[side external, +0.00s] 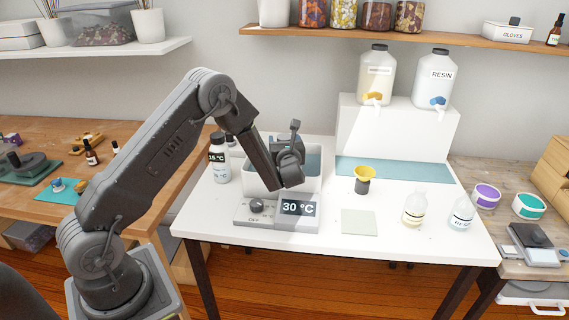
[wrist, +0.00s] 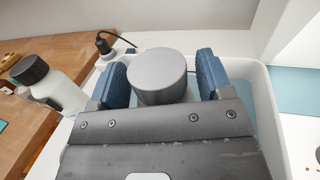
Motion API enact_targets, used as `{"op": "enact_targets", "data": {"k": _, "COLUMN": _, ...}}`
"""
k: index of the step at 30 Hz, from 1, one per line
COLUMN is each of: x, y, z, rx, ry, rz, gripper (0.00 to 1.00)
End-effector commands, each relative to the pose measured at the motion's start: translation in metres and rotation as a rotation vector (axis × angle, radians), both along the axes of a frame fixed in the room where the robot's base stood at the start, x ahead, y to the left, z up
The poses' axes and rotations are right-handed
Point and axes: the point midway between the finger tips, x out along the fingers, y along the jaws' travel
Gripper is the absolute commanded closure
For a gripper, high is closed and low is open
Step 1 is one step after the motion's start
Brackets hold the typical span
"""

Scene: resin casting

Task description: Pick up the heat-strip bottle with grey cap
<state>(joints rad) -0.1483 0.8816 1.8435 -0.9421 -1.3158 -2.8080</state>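A round grey cap (wrist: 158,76) sits between the two blue finger pads of my gripper (wrist: 163,72) in the wrist view. The left pad is close beside the cap, and a narrow gap shows at the right pad. My gripper is open around the cap. The cap is over the white-walled bath (wrist: 266,110). In the side view my gripper (side external: 289,165) is low over the bath (side external: 258,182), and the grey-capped bottle cannot be made out there.
A black-capped bottle (side external: 220,160) with a 15 °C strip stands left of the bath; it also shows in the wrist view (wrist: 62,90). The bath's display (side external: 297,207) reads 30 °C.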

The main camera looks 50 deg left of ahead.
Motion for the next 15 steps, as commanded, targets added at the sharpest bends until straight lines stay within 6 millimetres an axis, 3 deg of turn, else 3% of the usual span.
{"op": "enact_targets", "data": {"k": 2, "x": -0.0001, "y": -0.0002, "z": 0.0002, "rx": 0.0, "ry": 0.0, "rz": 0.0, "gripper": 0.35}}
{"op": "enact_targets", "data": {"k": 15, "x": -0.0001, "y": -0.0003, "z": 0.0003, "rx": 0.001, "ry": 0.0, "rz": 0.0, "gripper": 0.77}}
